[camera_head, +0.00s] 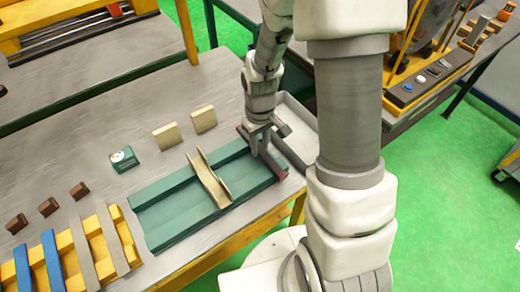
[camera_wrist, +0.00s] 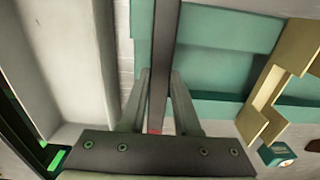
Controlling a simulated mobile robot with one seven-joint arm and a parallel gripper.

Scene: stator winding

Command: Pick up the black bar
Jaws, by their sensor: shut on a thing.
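The black bar (camera_wrist: 166,40) is long, narrow and dark, and runs from the top edge of the wrist view down between my gripper's fingers. My gripper (camera_wrist: 161,78) is shut on it, with one finger on each side. In the head view the bar (camera_head: 276,168) slants across the right end of the green tray, and my gripper (camera_head: 257,148) is around its middle, pointing down. A small red patch shows between the fingers in the wrist view. Whether the bar touches the tray cannot be told.
The green tray (camera_head: 168,222) holds a tan angled piece (camera_head: 208,180) left of my gripper. A pale grey tray (camera_head: 303,148) lies right of it. Tan blocks (camera_head: 167,137), a small green box (camera_head: 124,160) and brown blocks (camera_head: 48,207) stand on the grey table (camera_head: 95,125).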

